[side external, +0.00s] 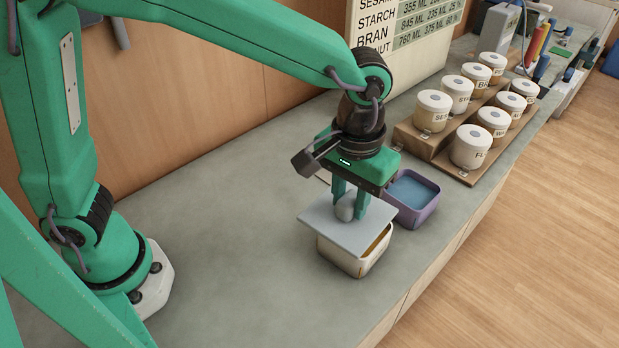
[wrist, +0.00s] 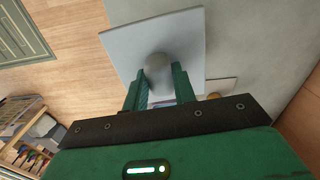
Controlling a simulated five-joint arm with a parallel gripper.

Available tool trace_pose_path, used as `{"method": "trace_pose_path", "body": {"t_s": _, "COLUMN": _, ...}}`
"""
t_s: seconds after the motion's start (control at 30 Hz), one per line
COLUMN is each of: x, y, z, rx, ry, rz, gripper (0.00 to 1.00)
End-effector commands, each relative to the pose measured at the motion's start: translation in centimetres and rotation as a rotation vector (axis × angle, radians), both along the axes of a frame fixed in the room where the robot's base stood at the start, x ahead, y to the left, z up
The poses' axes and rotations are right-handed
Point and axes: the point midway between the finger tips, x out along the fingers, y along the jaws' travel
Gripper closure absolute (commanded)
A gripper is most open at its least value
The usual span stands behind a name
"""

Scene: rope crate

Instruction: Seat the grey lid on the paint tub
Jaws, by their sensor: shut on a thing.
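The grey lid (side external: 325,217) is a flat square plate with a round knob (side external: 344,210). My gripper (side external: 349,206) is shut on the knob from above. The lid is roughly level over a cream-white tub (side external: 343,257) holding ochre paint (side external: 379,240). It covers most of the opening but sits off to the left in the side view, leaving a strip of paint showing on the right. I cannot tell whether lid and rim touch.
A purple tub (side external: 415,216) with blue contents stands close behind the white tub, beside my gripper. Several white labelled jars (side external: 470,147) stand on a stepped wooden rack (side external: 440,155) farther back. The grey counter (side external: 230,220) is clear to the left; its front edge is near the tub.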

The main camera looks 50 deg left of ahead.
Motion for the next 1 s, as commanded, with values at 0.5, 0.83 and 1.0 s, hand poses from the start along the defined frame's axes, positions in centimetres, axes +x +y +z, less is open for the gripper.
{"method": "trace_pose_path", "body": {"t_s": 0.5, "x": 5.5, "y": 1.8, "z": 0.5, "rx": 0.000, "ry": 0.000, "rz": -0.007, "gripper": 1.00}}
{"method": "trace_pose_path", "body": {"t_s": 0.83, "x": 5.4, "y": 1.8, "z": 0.4, "rx": 0.000, "ry": 0.000, "rz": -0.007, "gripper": 1.00}}
{"method": "trace_pose_path", "body": {"t_s": 1.0, "x": 5.4, "y": 1.8, "z": 0.0, "rx": 0.001, "ry": 0.001, "rz": -0.007, "gripper": 1.00}}
